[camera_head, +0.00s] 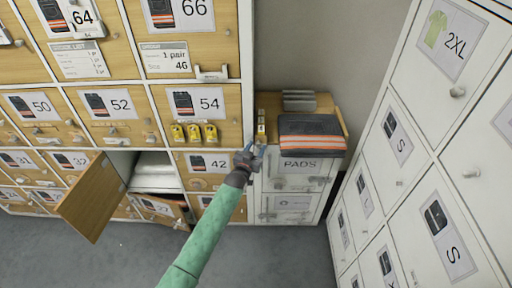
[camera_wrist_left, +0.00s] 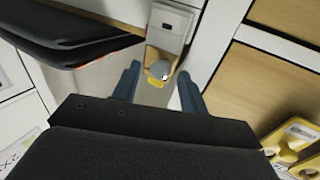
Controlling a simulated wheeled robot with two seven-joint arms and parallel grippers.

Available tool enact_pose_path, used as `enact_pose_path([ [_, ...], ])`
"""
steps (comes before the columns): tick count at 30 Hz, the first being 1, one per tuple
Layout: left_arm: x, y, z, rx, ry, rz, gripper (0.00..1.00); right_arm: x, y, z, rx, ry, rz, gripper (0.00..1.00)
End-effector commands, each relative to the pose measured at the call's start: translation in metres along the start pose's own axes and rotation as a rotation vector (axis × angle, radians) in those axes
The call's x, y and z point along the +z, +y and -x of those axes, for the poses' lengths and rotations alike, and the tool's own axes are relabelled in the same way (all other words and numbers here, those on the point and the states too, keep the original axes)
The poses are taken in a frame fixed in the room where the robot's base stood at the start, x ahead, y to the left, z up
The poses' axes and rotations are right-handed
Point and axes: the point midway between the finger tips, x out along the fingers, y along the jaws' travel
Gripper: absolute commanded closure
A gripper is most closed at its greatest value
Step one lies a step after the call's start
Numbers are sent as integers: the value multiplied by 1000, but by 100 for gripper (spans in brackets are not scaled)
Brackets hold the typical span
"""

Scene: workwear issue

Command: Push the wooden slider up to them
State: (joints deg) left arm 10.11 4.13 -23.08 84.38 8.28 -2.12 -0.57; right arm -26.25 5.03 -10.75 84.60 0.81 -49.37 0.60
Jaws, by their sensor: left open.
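My left gripper (camera_head: 250,154) is open at the front left corner of the small white cabinet, just in front of a narrow row of small yellow and white items (camera_head: 261,122) on its wooden top. In the left wrist view the two fingers of the gripper (camera_wrist_left: 159,72) stand apart. A small tan and yellow piece with a grey rounded part (camera_wrist_left: 157,68) shows between the fingertips; I cannot tell whether it touches them. I cannot clearly make out the wooden slider; the gripper may hide part of it. My right gripper is not in view.
Folded dark trousers with orange stripes (camera_head: 311,136) and a grey stack (camera_head: 299,100) lie on the cabinet top. White lockers (camera_head: 393,145) stand right.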

Motion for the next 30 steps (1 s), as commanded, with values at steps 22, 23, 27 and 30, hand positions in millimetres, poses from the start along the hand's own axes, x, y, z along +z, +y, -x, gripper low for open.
enact_pose_path([
  [22,0,2,-3,0,0,0,100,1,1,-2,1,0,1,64],
  [23,1,4,-4,0,0,1,100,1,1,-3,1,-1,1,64],
  [27,1,18,-9,1,1,2,100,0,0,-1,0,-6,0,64],
  [30,1,27,-13,1,1,3,100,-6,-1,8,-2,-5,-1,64],
])
